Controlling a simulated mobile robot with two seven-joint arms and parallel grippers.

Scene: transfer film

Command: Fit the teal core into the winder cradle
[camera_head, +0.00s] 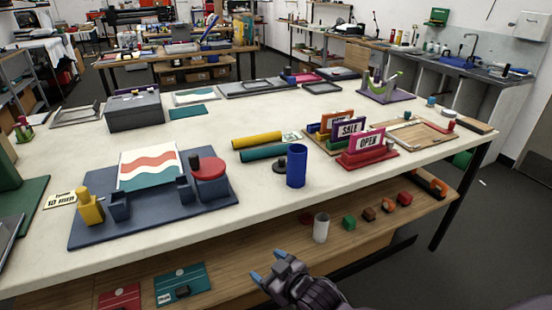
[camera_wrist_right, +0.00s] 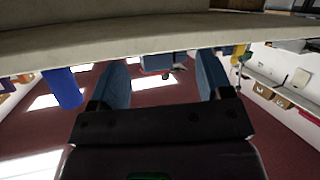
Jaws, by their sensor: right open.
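A teal core (camera_head: 264,153), a tube, lies on the white table beside a yellow roll (camera_head: 257,139). The winder cradle (camera_head: 184,188) appears to be the pair of navy blocks on a navy base board (camera_head: 150,225) at the left, with a striped sheet (camera_head: 150,168) behind them. Nothing is seen resting across the blocks. My right gripper (camera_head: 269,268) is low in front of the table's front edge, apart from the core and cradle. In the wrist view my right gripper (camera_wrist_right: 163,78) is open, with nothing between its fingers. My left gripper is not in view.
A blue cylinder (camera_head: 297,166) stands near the front edge, right of a small black piece (camera_head: 282,163). Sign stands (camera_head: 368,150) are to the right. The lower shelf (camera_head: 345,215) holds a white cup (camera_head: 321,228) and several small blocks. The table's front edge is close to my gripper.

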